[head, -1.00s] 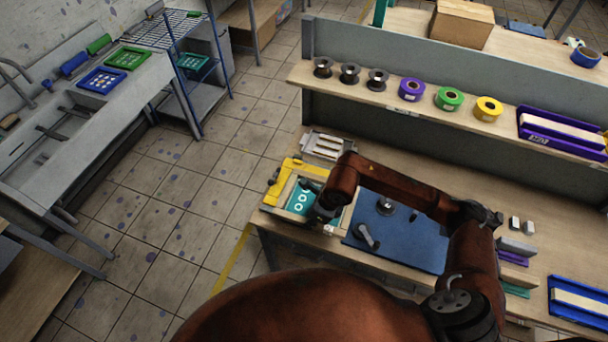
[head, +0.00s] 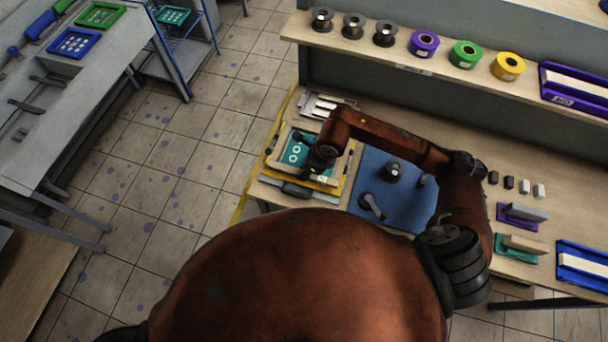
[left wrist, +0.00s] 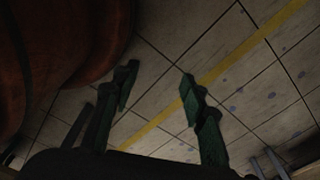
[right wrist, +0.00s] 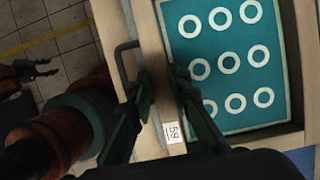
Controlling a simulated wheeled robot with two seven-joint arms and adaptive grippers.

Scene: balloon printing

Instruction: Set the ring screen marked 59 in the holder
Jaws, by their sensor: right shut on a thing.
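The ring screen marked 59 is a teal panel with white rings in a pale wooden frame (head: 293,154). In the right wrist view its frame rail (right wrist: 152,45) carries a white label reading 59 (right wrist: 171,132). My right gripper (right wrist: 155,85) is shut on this rail; in the head view the arm partly hides the screen. The screen lies over the holder, a yellow-edged base (head: 322,186) at the table's left end. I cannot tell whether it rests on it or hangs just above. My left gripper (left wrist: 157,85) is open and empty, above the floor.
A blue mat (head: 405,200) with a dark handle and a knob lies right of the holder. A small tray (head: 325,104) with pale strips stands behind it. Spools and tape rolls (head: 424,43) line the shelf. Open floor lies left of the table.

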